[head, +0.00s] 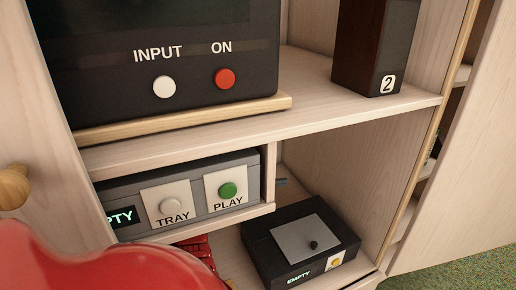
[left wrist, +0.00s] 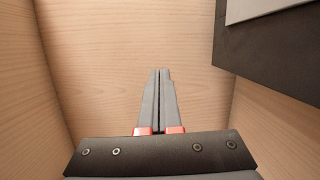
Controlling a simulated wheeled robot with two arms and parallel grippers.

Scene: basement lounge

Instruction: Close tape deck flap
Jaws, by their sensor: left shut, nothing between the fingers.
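The tape deck (head: 262,243) is a black box on the lower right shelf. Its front shows a lit "EMPTY" sign and a yellow button. The grey flap (head: 293,238) with a black knob appears to lie flat on its top; I cannot tell whether a small gap remains. My left gripper (left wrist: 160,71) is shut and empty inside the wooden compartment. In the left wrist view the dark deck (left wrist: 268,62) and a strip of the grey flap (left wrist: 262,8) are at upper right, apart from the fingers. In the head view most of this gripper is hidden. My right gripper is not visible.
A grey player (head: 190,180) with TRAY and PLAY buttons sits left, beside a wooden divider. Above are a black unit (head: 190,60) with INPUT and ON buttons and a dark speaker (head: 375,45) marked 2. An open cabinet door (head: 460,170) stands at right.

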